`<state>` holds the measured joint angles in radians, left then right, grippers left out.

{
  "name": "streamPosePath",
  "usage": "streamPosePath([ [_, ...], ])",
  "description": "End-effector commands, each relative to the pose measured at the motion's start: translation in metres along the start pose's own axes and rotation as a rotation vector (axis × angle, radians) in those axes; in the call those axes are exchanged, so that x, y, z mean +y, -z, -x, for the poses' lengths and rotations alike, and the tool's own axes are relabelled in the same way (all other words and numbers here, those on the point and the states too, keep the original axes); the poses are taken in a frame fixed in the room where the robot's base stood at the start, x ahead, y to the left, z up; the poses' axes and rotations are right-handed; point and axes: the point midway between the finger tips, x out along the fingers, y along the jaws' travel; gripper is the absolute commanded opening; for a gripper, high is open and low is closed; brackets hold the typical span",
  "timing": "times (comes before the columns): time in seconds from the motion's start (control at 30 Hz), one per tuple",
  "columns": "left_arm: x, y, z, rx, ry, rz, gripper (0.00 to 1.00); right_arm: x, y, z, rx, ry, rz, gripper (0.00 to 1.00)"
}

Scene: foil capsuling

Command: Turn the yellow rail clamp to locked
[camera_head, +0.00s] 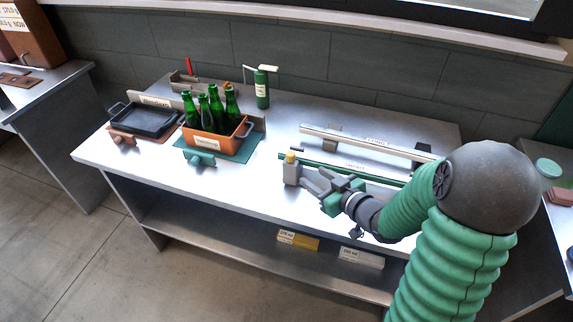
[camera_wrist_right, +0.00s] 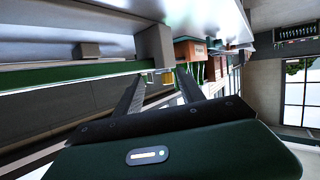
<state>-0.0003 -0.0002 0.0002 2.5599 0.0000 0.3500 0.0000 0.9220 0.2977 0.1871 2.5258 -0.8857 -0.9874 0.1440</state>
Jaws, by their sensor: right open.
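The rail clamp (camera_head: 291,173) is a grey block with a yellow top (camera_head: 290,157), at the left end of the green rail (camera_head: 345,172) in the head view. My right gripper (camera_head: 313,179) is open just to the right of the block, its fingers pointing toward it. In the right wrist view the gripper (camera_wrist_right: 158,75) is open, with a small yellow part (camera_wrist_right: 168,77) showing between the fingertips and a grey block (camera_wrist_right: 154,45) beside it. I cannot tell whether the fingers touch the clamp. My left gripper is not in view.
A pale rail (camera_head: 365,142) runs behind the green one. To the left stand an orange crate (camera_head: 201,145) of green bottles, a black tray (camera_head: 146,122) and a green cylinder (camera_head: 262,88). The tabletop (camera_head: 240,185) in front is bare. Labelled boxes (camera_head: 298,239) lie on the lower shelf.

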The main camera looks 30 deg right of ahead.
Motion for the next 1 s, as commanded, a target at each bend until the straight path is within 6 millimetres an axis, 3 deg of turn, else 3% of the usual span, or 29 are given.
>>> streamPosePath([
  [0.03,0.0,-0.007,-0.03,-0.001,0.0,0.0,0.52,0.006,-0.021,0.0,0.078,0.013,-0.018,0.46],
  [0.1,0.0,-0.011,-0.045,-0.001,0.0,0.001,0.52,0.009,-0.019,0.011,0.197,0.052,-0.038,0.46],
  [0.23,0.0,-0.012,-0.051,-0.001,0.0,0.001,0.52,0.011,-0.009,0.028,0.318,0.097,-0.06,0.46],
  [0.37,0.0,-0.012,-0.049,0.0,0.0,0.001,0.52,0.009,0.0,0.022,0.333,0.107,-0.06,0.46],
  [0.8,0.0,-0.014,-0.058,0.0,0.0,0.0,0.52,-0.002,0.035,-0.081,0.332,0.106,-0.06,0.46],
  [1.0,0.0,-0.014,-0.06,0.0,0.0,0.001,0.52,-0.004,0.047,-0.117,0.33,0.104,-0.061,0.46],
])
